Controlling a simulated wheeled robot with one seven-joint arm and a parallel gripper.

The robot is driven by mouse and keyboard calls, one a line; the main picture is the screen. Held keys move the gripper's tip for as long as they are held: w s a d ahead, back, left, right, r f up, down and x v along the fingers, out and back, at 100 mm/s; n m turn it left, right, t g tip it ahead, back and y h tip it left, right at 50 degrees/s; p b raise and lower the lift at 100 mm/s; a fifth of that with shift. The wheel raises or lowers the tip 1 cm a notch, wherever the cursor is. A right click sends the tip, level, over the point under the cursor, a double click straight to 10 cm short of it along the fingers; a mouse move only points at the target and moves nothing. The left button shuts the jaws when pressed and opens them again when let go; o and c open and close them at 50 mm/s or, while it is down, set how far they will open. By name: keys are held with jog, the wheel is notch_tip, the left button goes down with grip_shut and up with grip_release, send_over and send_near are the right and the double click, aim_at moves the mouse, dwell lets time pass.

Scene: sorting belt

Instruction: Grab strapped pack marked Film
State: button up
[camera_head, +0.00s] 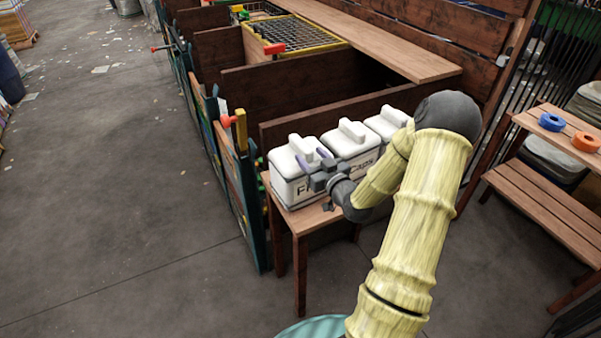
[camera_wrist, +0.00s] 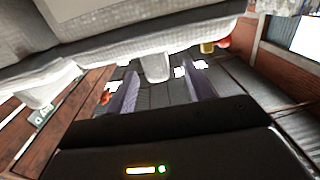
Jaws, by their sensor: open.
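The pack with lettering that starts with F (camera_head: 290,184) is a white box with a raised handle on top. It stands leftmost in a row of three on a small wooden table (camera_head: 312,216), and my gripper hides part of its word. My gripper (camera_head: 314,158) is open at the right part of this pack's top, near its handle. In the wrist view the two purple fingers (camera_wrist: 160,84) are apart, with a white handle-like piece (camera_wrist: 155,66) showing between their tips. I cannot tell whether they touch it.
A white pack marked Caps (camera_head: 349,144) stands close on the right, with a third white pack (camera_head: 385,122) beyond, partly behind my arm. Wooden bins (camera_head: 290,92) rise behind the table. A shelf (camera_head: 555,128) at right holds blue and orange rings. Floor (camera_head: 110,200) at left is open.

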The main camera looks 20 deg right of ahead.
aim_at(304, 148)
jog(key=w+p, duration=0.1)
jog(key=w, duration=0.4)
jog(key=shift+w+a+f, duration=0.1)
jog(key=shift+f, duration=0.05)
dwell(0.5)
grip_shut()
dwell(1.3)
